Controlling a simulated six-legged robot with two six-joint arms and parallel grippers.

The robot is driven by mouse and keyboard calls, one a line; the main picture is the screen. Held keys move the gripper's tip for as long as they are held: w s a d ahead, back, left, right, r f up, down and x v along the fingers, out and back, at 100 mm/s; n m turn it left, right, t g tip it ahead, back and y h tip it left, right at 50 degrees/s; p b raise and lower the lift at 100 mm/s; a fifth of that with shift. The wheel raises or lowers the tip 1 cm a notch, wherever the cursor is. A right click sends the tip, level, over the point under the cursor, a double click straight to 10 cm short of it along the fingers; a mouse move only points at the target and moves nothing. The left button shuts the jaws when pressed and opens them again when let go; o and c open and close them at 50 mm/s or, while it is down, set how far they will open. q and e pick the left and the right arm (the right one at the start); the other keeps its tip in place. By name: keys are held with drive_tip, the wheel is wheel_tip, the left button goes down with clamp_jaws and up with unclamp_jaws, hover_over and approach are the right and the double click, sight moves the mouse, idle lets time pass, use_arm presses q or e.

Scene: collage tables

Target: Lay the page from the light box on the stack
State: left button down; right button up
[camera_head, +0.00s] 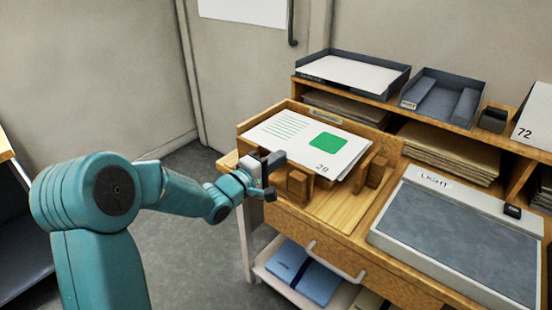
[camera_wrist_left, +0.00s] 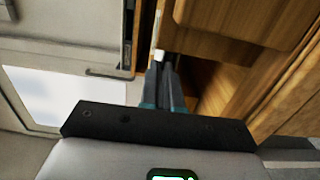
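The light box (camera_head: 455,240), labelled LIGHT, is on the right of the desk. Its grey panel is bare. A white page (camera_head: 285,133) with green lines, a green rectangle and the number 20 lies on top of the stack in the wooden tray (camera_head: 249,124). My left gripper (camera_head: 279,175) is at the tray's front left corner, beside a wooden block. My right gripper is out of view.
Wooden blocks (camera_head: 298,184) stand at the tray's front. Behind, a shelf holds a dark tray of paper (camera_head: 350,74), an emptier grey tray (camera_head: 440,98) and brown sheets (camera_head: 450,152). A lower shelf holds blue folders (camera_head: 303,272). Floor is clear to the left.

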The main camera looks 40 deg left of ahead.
use_arm(q)
drive_tip(key=c, duration=1.3)
unclamp_jaws()
drive_tip(key=s, duration=0.5)
drive_tip(key=s+a+p, duration=0.1)
drive_tip(key=s, duration=0.5)
drive_tip(key=s+a, duration=0.1)
drive_tip(key=s, duration=0.4)
drive_tip(key=shift+s, duration=0.15)
